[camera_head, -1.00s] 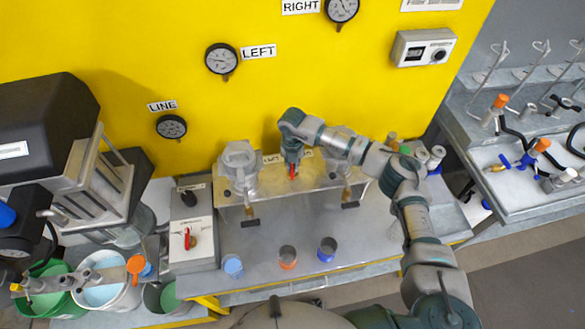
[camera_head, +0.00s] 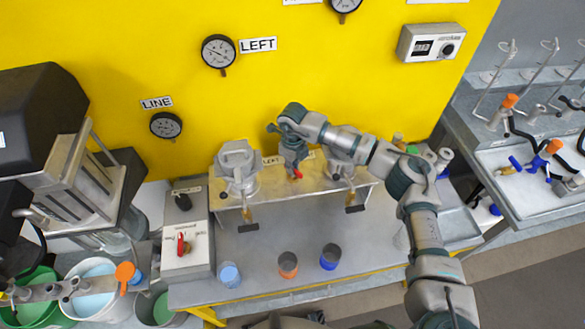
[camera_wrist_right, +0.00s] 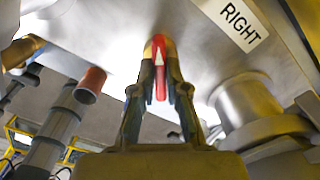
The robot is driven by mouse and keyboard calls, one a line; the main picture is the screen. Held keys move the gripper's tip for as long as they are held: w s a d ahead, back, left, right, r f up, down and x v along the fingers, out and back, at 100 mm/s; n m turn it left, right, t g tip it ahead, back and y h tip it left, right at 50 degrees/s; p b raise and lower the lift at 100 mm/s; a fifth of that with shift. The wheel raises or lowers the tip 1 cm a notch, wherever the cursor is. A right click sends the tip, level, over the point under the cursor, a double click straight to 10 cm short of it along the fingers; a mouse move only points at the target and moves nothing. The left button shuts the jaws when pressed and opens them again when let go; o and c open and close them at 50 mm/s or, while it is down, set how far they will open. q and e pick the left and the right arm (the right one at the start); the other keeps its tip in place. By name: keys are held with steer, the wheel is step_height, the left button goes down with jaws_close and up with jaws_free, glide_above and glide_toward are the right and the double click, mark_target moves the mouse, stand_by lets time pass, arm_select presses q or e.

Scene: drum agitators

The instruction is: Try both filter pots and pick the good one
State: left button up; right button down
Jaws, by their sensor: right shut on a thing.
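The left filter pot (camera_head: 237,166), a grey metal body, stands at the left of the metal shelf, with a black-handled tap below it. The right filter pot (camera_head: 342,165) stands at the shelf's right, partly hidden behind my right arm. Between them, my right gripper (camera_head: 293,170) is shut on a red valve lever (camera_head: 298,176). In the right wrist view the fingertips of the gripper (camera_wrist_right: 160,75) close around the red lever (camera_wrist_right: 160,80) with a white arrow. The LEFT gauge (camera_head: 218,52) is on the yellow wall. My left gripper is not in view.
Blue (camera_head: 230,275), orange (camera_head: 288,264) and dark blue (camera_head: 330,257) cups stand at the bench front. A control box with a red lever (camera_head: 182,244) is left. Buckets (camera_head: 100,288) stand lower left. The LINE gauge (camera_head: 166,125) is on the wall. Bench space below the shelf is clear.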

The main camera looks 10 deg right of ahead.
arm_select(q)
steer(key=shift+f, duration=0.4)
arm_select(e)
steer(key=shift+s+f+n, duration=0.15)
steer(key=shift+f+n, duration=0.1)
steer(key=shift+n, duration=0.45)
steer(key=shift+b, duration=0.3)
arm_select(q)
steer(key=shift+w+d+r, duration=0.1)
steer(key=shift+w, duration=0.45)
arm_select(e)
steer(key=c, duration=1.2)
jaws_free()
steer(key=shift+d, duration=0.1)
steer(key=shift+r, duration=0.4)
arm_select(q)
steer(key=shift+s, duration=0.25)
arm_select(e)
steer(key=r, duration=1.1)
steer(key=shift+w+r, duration=0.15)
steer(key=shift+w, duration=0.05)
